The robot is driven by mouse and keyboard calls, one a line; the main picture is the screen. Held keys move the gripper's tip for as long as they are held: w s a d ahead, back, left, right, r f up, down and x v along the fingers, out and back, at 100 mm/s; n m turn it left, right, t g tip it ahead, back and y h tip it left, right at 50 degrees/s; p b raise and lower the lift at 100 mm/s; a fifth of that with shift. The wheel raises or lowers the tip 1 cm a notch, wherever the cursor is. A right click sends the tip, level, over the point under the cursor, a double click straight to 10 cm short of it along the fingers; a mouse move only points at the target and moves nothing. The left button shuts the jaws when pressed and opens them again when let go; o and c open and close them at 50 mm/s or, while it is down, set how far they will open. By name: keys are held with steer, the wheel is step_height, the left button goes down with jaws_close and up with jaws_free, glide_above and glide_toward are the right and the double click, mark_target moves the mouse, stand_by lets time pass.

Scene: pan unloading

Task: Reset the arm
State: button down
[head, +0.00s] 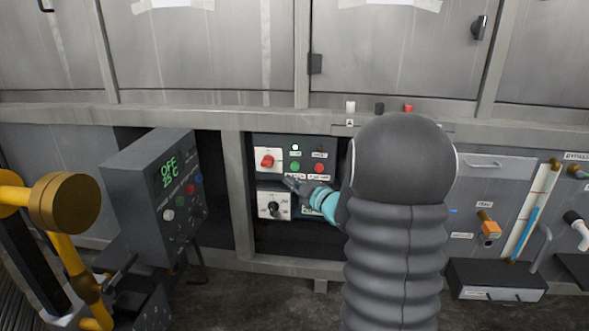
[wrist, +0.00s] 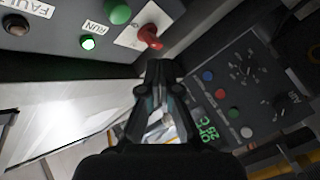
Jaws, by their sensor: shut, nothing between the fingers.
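My gripper (head: 292,184) is in front of the control panel (head: 262,146), just below its red switch and buttons. In the wrist view my gripper (wrist: 160,68) has its fingertips together with nothing between them. The red rotary switch (head: 267,161) sits on a white plate; it also shows in the wrist view (wrist: 149,38) just above the fingertips. I cannot tell whether the fingers touch the panel. A lamp marked RUN is lit (wrist: 88,43). My arm hides part of the panel's right side.
A grey box (head: 150,190) with a green display reading OFF and 25 C stands at the left. A yellow pipe (head: 70,255) is at far left. A lower panel with a black knob (head: 273,207) is below. Valves and an orange handle (head: 489,228) are at the right.

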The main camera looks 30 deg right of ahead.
stand_by(0.3)
steer(key=s+d+f+m+g+h, duration=0.3)
steer(key=d+f+m+g+h, duration=0.15)
steer(key=d+f+m, duration=0.35)
steer(key=s+a+f+m+g+h+p, duration=0.1)
steer(key=s+m+g+h, duration=0.15)
steer(key=s, duration=0.25)
steer(key=s+a+m+g+h+p, duration=0.1)
steer(key=s+g, duration=0.2)
steer(key=s, duration=0.2)
steer(key=s+a+r+y+p, duration=0.2)
steer(key=s+a+r+p, duration=0.2)
steer(key=s+a+r, duration=0.6)
steer(key=s+a+r+g+y+p, duration=0.1)
steer(key=s+a+r+p, duration=0.3)
steer(key=s+a+r, duration=0.6)
steer(key=s+a+y, duration=0.1)
steer(key=s+a, duration=0.1)
steer(key=a, duration=0.2)
steer(key=shift+s+a+m, duration=0.3)
steer(key=shift+a+m, duration=0.05)
